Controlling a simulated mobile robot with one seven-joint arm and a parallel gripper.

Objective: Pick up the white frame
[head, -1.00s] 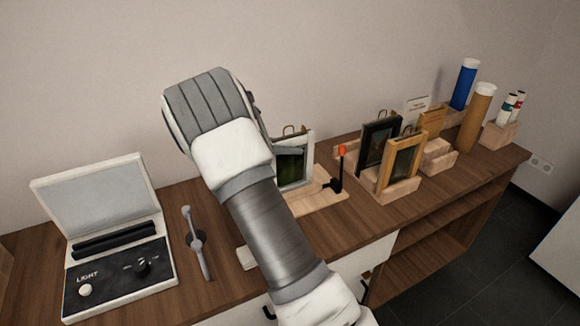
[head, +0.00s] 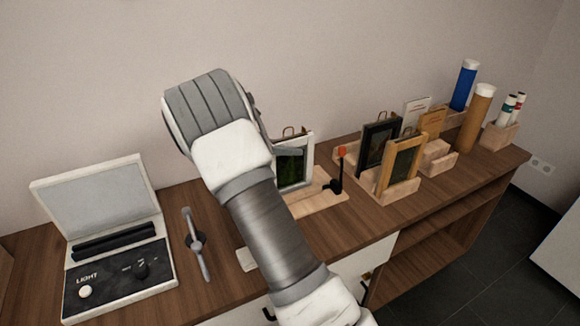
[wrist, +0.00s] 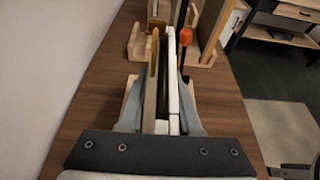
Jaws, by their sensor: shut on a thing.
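The white frame (head: 308,160) stands upright with a dark green picture in it, near the wooden base (head: 322,192) on the table. My arm hides its left part in the head view. In the wrist view the white frame (wrist: 173,85) is seen edge-on between the fingers of my gripper (wrist: 165,105), one finger on each side. My gripper is shut on it. Whether the frame's lower edge touches the base is hidden.
A black frame (head: 378,146) and a wooden frame (head: 402,163) stand in a rack to the right. An orange-tipped black lever (head: 338,172) is close to the white frame's right. A light box (head: 118,240) stands at left. Tubes stand at far right.

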